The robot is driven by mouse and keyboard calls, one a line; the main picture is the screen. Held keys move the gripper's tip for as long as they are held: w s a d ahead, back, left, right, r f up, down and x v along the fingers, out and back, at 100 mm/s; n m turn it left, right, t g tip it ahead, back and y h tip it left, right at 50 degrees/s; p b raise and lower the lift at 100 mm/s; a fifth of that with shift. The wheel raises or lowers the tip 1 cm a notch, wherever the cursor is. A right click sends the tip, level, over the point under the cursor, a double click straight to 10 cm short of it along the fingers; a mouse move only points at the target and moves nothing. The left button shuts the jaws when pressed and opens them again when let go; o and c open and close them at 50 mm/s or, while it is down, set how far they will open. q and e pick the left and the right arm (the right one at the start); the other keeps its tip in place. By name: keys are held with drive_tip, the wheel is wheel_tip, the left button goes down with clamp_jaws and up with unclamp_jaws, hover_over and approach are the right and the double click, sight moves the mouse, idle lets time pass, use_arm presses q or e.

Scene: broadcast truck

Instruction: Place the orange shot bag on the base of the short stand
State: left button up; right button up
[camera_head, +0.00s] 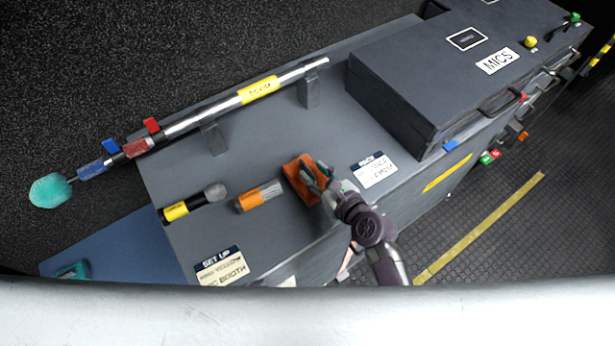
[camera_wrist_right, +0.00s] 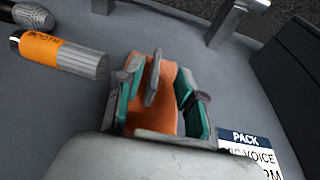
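The orange shot bag (camera_head: 303,181) lies on the grey counter top, with a grey strap standing up from its middle. My right gripper (camera_head: 318,178) is over the bag. In the right wrist view, the right gripper's (camera_wrist_right: 160,100) teal-padded fingers are spread on either side of the strap, at the edges of the orange bag (camera_wrist_right: 164,88). Whether the pads touch the bag's sides is hard to tell. I cannot make out the short stand in either view.
An orange-banded microphone (camera_head: 259,196) lies close left of the bag, and a yellow-banded one (camera_head: 193,204) further left. A boom pole (camera_head: 220,114) rests on two grey supports behind. A dark MICS case (camera_head: 440,75) stands right.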

sight(300, 162)
drive_tip(key=shift+a+x, duration=0.25)
drive_tip(key=shift+x, duration=2.5)
drive_tip(key=shift+s+r, duration=0.1)
drive_tip(key=shift+s, duration=0.1)
clamp_jaws()
drive_tip(key=shift+w+r, duration=0.1)
drive_tip(key=shift+r, duration=0.1)
